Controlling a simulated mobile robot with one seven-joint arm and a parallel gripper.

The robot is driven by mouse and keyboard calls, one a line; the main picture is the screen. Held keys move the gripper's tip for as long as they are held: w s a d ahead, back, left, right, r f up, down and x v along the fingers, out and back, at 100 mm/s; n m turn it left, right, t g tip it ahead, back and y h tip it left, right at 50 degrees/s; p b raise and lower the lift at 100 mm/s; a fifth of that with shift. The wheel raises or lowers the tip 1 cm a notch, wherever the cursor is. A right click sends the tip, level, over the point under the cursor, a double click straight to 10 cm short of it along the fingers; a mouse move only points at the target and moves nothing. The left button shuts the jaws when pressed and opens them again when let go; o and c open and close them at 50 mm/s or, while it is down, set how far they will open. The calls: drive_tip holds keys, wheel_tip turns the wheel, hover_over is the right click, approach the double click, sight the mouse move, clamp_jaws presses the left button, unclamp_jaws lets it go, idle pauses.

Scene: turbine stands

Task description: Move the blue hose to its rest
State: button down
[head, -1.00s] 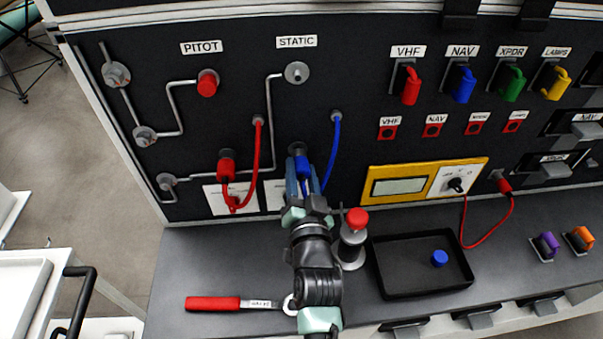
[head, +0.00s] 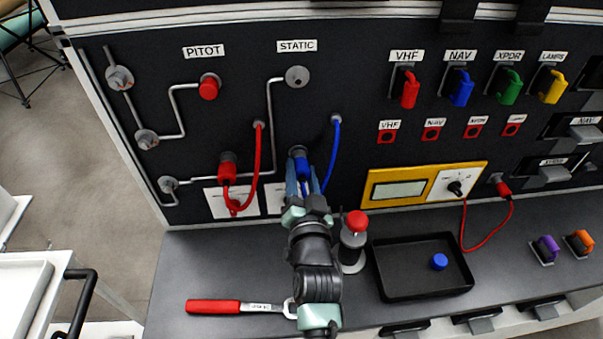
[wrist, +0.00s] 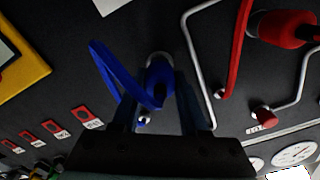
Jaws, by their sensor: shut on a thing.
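The blue hose (head: 335,151) hangs from a fitting on the black panel and loops down to its blue end connector (head: 299,160). My gripper (head: 302,178) is shut on this connector, below the STATIC label. The connector is at a grey round fitting on the panel. I cannot tell whether it is fully seated there. In the wrist view the connector (wrist: 160,76) sits between my fingers, with a grey ring at its end and the blue hose (wrist: 112,75) looping beside it. The STATIC port (head: 297,76) higher up is bare.
The red hose (head: 258,155) hangs to the left, its connector (head: 228,171) on the panel. A red-topped post (head: 356,222) stands close right of my arm. A black tray (head: 392,285) with a blue cap (head: 439,262) and a red-handled wrench (head: 213,306) lie on the bench.

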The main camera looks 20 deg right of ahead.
sight(302, 177)
drive_tip(key=c, duration=0.9)
unclamp_jaws()
drive_tip(key=shift+w+r, duration=0.2)
drive_tip(key=shift+r, duration=0.25)
drive_tip(key=o, duration=0.5)
drive_tip(key=shift+w+d+f, duration=0.15)
drive_tip(key=shift+w+f, duration=0.2)
drive_tip(key=shift+f, duration=0.1)
drive_tip(key=shift+o, duration=0.4)
drive_tip(key=shift+s+r, duration=0.1)
drive_tip(key=shift+s, duration=0.1)
drive_tip(key=shift+o, duration=0.6)
drive_tip(key=shift+p+v, duration=0.3)
drive_tip(key=shift+v, duration=3.25)
